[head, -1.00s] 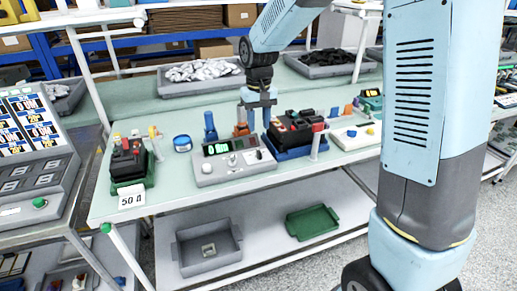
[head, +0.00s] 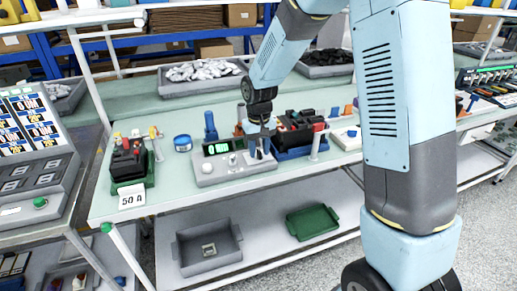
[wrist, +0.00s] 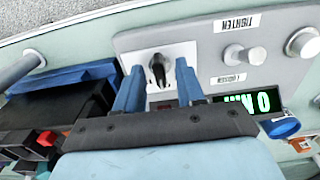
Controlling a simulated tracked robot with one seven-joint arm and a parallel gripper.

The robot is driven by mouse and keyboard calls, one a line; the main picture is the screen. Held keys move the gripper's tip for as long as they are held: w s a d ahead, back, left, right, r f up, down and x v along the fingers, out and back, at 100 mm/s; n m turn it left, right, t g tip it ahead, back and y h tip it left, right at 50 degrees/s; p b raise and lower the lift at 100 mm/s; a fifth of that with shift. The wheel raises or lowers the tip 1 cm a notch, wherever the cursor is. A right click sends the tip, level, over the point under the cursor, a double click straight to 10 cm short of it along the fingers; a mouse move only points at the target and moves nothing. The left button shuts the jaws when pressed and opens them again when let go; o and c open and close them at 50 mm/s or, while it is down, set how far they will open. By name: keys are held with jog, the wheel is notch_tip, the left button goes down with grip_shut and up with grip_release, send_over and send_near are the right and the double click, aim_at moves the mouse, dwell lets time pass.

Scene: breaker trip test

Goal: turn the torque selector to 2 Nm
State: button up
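The grey torque unit (head: 212,175) sits on the bench with a lit green display (head: 217,148). In the wrist view, the torque selector (wrist: 158,70) is a dark pointer knob on a white plate, near one end of the unit's panel (wrist: 205,30). My gripper (head: 259,150) is low over the right end of the unit. In the wrist view, my gripper's blue fingers (wrist: 159,72) are apart, one on each side of the knob, with a visible gap to it. The display (wrist: 250,102) is upside down there and partly hidden by my gripper. The plate's markings are not readable.
A black breaker in a blue holder (head: 292,153) is close to the right. A breaker in a green holder (head: 130,168) stands left. The bench front (head: 180,197) is clear.

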jog(key=shift+c, duration=0.4)
grip_shut()
jog(key=n, duration=0.4)
jog(key=shift+n, duration=2.5)
jog(key=shift+o, duration=0.4)
grip_release()
